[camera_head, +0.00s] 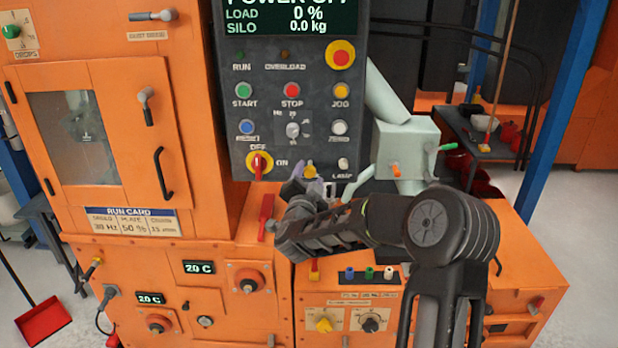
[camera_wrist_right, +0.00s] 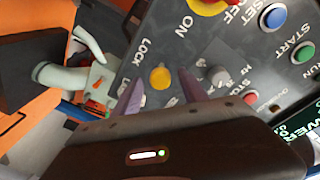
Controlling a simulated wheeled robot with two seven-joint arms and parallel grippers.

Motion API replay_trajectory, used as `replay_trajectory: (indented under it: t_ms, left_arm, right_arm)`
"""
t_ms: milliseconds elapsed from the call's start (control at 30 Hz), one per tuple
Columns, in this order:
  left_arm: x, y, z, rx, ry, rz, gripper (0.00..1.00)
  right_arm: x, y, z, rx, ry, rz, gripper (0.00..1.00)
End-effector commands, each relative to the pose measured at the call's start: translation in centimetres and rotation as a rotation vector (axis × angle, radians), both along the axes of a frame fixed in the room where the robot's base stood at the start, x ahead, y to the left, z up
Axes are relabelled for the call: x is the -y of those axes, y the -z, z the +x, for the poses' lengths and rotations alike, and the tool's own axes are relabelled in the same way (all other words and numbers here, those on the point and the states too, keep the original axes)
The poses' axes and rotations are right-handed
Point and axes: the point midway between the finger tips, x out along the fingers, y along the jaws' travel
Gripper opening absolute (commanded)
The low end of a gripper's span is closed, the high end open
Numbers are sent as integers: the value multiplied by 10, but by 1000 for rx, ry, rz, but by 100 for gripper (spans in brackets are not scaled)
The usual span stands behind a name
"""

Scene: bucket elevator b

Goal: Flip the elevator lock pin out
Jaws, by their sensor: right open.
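The lock pin shows as a yellow knob (camera_head: 310,171) at the bottom of the dark control panel (camera_head: 240,120) in the head view. In the right wrist view the yellow knob (camera_wrist_right: 160,77) sits beside the LOCK label. My right gripper (camera_head: 312,186) is at the panel's lower edge. Its purple fingers are apart, and in the right wrist view the gripper (camera_wrist_right: 160,90) has the knob in line between its fingertips. I cannot tell whether either finger touches it. The arm and gripper body hide part of the area below the panel. My left gripper is not in view.
A red-and-yellow OFF/ON switch (camera_head: 259,164) is left of the knob, and a white LAMP knob (camera_head: 343,163) is right of it. A red lever (camera_head: 266,215) stands below the panel. A pale green machine part (camera_head: 405,150) is close on the right.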

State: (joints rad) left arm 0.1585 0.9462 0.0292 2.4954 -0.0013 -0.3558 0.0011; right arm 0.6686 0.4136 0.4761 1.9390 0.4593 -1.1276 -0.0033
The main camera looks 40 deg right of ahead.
Motion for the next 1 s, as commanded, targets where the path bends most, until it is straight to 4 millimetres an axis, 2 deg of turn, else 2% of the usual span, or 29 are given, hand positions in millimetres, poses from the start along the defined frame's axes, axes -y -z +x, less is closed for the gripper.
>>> replay_trajectory:
  t_ms: [267,700,1000]
  left_arm:
    - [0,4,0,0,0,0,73]
    - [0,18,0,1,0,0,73]
    - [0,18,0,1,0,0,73]
  right_arm:
    - [-7,-1,-7,2,-1,-2,50]
    - [-50,0,-54,2,-2,-1,50]
    - [-53,0,-58,0,0,0,50]
